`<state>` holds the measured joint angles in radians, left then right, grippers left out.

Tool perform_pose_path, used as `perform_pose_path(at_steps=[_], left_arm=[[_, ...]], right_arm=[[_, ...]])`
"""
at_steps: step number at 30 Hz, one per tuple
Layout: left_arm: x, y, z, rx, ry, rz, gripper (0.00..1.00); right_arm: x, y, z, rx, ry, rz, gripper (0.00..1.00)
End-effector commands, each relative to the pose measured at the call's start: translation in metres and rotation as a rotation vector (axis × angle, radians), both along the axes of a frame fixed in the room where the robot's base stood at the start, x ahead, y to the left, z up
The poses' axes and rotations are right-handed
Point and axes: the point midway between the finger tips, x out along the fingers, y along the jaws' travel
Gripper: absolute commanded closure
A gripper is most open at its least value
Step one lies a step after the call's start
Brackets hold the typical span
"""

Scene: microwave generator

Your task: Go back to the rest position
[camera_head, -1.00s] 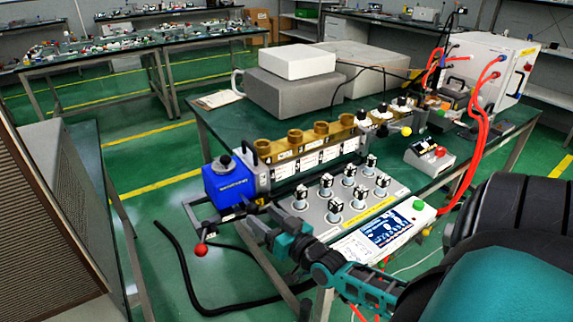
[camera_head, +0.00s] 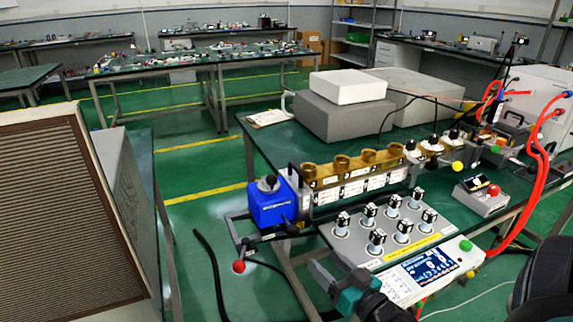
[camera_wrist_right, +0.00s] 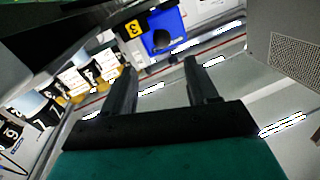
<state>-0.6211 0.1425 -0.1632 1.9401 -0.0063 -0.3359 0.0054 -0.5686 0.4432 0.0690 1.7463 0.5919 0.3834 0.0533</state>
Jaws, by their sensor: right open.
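My right gripper (camera_wrist_right: 161,88) is open and empty in the right wrist view, its two dark fingers apart. In the head view, part of my right arm shows at the lower right, and the gripper end (camera_head: 322,275) is near the front edge of the bench, beside the panel with knobs. The blue box (camera_head: 275,201) with a black knob is at the left end of the brass waveguide row (camera_head: 352,170). The blue box also shows beyond the fingertips in the right wrist view (camera_wrist_right: 160,35), apart from them. My left gripper is not in view.
The green bench (camera_head: 270,142) carries grey and white boxes (camera_head: 345,110), a panel with several knobs (camera_head: 385,228) and a display (camera_head: 428,264). A red-knobbed lever (camera_head: 239,266) sticks out at the front left. A louvred cabinet (camera_head: 75,215) stands at the left. Green floor lies between.

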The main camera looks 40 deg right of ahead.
Motion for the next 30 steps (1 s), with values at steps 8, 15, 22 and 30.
perform_pose_path(at_steps=[8, 15, 22, 30], left_arm=[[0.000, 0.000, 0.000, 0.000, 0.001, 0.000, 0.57], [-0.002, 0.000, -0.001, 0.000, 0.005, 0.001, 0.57], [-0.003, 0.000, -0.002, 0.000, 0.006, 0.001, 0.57], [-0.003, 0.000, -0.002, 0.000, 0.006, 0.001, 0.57]], right_arm=[[-0.001, 0.010, -0.007, -0.004, 0.028, 0.016, 0.42], [-0.026, 0.114, -0.062, -0.101, 0.315, 0.183, 0.42], [-0.055, 0.183, -0.090, -0.227, 0.541, 0.285, 0.42], [-0.061, 0.193, -0.094, -0.260, 0.587, 0.299, 0.42]])
